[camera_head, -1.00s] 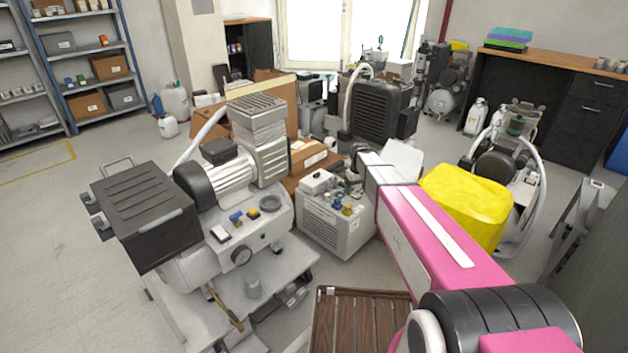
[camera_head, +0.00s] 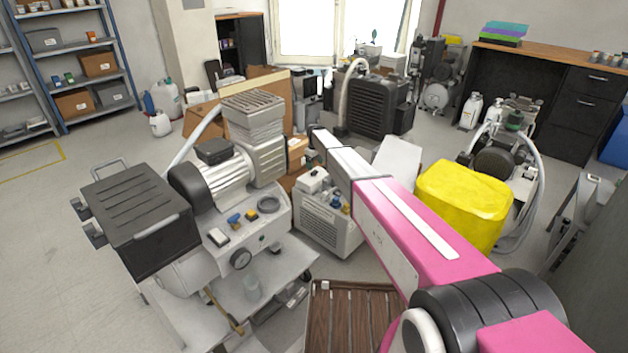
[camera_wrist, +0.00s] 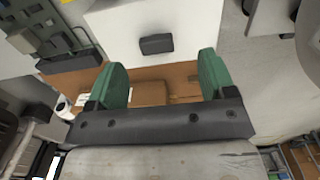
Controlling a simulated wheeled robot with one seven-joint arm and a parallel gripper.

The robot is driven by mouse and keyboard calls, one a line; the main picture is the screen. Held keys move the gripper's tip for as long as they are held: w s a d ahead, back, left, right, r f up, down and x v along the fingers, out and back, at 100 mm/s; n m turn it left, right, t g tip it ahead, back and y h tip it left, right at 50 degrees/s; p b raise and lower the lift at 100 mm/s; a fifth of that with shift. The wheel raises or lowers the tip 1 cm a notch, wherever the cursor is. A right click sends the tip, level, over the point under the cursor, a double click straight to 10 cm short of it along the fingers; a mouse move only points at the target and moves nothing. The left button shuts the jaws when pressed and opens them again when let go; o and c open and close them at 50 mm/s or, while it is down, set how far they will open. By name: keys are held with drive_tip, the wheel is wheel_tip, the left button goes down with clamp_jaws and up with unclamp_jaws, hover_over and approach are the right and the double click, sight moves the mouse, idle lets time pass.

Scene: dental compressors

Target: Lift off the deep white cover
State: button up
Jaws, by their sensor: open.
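A deep white cover (camera_wrist: 150,20) with a dark handle (camera_wrist: 157,44) on its face fills the top middle of the wrist view. A white panel (camera_head: 398,160) that looks like part of it shows behind my arm in the head view. My gripper (camera_wrist: 163,80) has two green fingers spread wide with nothing between them. The handle lies ahead of the fingertips, apart from them. In the head view my gripper cannot be made out at the far end of my pink and white arm.
A brown cardboard box (camera_wrist: 180,78) lies below the fingers in the wrist view. A compressor with a black box (camera_head: 140,215) stands left of my arm, and a small white unit (camera_head: 325,225) beside it. A yellow covered block (camera_head: 465,200) stands to the right.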

sight(315, 172)
drive_tip(key=shift+w+f, duration=0.25)
drive_tip(key=shift+f, duration=1.25)
drive_tip(key=shift+w+f, duration=0.2)
drive_tip(key=shift+f, duration=1.25)
drive_tip(key=c, duration=1.1)
